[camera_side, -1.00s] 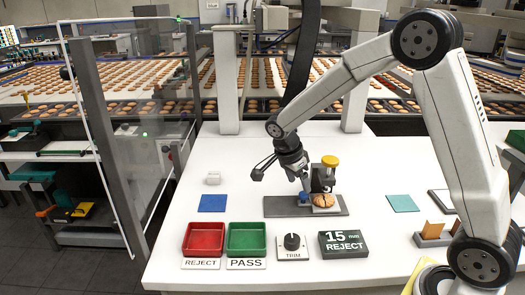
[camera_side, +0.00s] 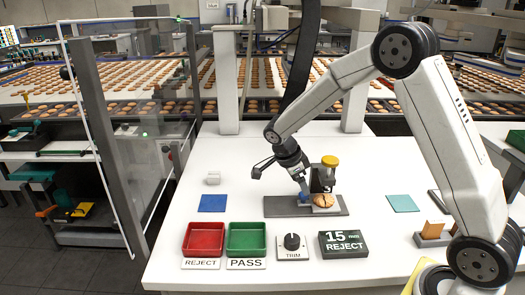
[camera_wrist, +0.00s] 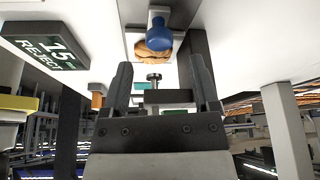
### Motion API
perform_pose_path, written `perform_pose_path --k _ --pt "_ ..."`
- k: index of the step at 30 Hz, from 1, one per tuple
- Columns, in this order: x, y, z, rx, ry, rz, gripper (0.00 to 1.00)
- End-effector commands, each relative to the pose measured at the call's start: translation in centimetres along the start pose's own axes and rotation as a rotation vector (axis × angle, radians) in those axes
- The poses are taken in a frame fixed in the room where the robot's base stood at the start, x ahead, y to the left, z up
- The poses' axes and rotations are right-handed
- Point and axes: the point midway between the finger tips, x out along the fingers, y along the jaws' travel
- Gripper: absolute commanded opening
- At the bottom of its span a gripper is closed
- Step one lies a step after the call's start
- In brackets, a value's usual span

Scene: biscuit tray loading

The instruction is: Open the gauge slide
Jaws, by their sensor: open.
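The gauge stands on a dark grey base plate (camera_side: 278,208). It has a black upright with a yellow knob (camera_side: 330,160) on top. A biscuit (camera_side: 324,201) lies at the gauge; it also shows in the wrist view (camera_wrist: 146,53). A blue knob (camera_wrist: 159,34) stands in front of the biscuit in the wrist view. In the side view it is small and partly hidden by my gripper (camera_side: 303,190). In the wrist view my gripper (camera_wrist: 160,70) is open, with the blue knob just beyond the fingertips and nothing between the fingers.
A red REJECT tray (camera_side: 204,239) and a green PASS tray (camera_side: 247,239) stand at the front. A TRIM dial (camera_side: 292,242) and a display reading 15 mm REJECT (camera_side: 343,244) are beside them. Blue (camera_side: 212,203) and teal (camera_side: 402,203) squares lie on the white table.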

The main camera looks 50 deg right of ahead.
Motion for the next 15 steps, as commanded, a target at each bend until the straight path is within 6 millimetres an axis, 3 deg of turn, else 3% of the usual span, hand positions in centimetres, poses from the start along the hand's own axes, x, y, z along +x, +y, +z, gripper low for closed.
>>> perform_pose_path --k 9,15 --pt "3.9 0.0 0.0 0.0 0.002 0.002 0.78" --pt "5.0 0.0 0.0 -0.001 0.001 0.0 0.78"
